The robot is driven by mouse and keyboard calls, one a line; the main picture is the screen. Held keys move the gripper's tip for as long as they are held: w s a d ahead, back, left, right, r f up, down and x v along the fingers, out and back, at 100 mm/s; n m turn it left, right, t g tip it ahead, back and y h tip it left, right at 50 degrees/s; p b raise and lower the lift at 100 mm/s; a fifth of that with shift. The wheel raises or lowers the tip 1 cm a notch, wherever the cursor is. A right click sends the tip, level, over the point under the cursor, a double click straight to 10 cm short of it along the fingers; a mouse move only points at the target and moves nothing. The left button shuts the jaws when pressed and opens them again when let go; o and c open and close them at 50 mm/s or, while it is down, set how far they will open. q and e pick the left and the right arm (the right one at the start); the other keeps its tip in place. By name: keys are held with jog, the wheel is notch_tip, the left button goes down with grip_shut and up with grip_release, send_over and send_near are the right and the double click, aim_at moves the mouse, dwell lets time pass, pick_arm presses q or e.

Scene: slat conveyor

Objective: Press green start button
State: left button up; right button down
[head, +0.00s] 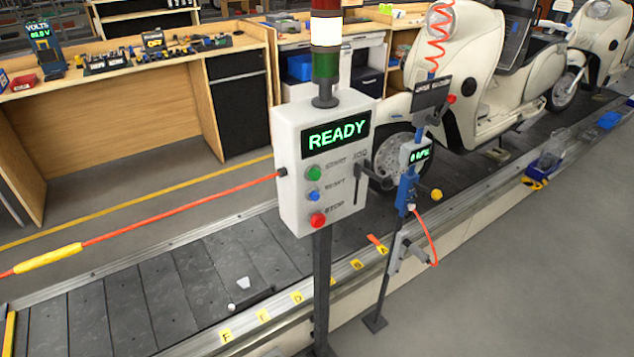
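The green start button (314,173) is on the front of a white control box (292,220), beside the word START. Below it on the same face are a blue button (313,196) and a red stop button (318,220). The box's display (336,136) reads READY in green. The box stands on a dark post, with a signal tower (326,50) on top whose white section looks lit. A lever (358,184) is on the box's right part. Neither of my grippers shows in the head view.
A slat conveyor (120,308) runs behind the post, carrying cream scooters (490,90) at right. A red cord (180,209) stretches left from the box. A blue tool stand (407,190) stands close at right. Workbenches (130,67) line the back. Grey floor at front right is clear.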

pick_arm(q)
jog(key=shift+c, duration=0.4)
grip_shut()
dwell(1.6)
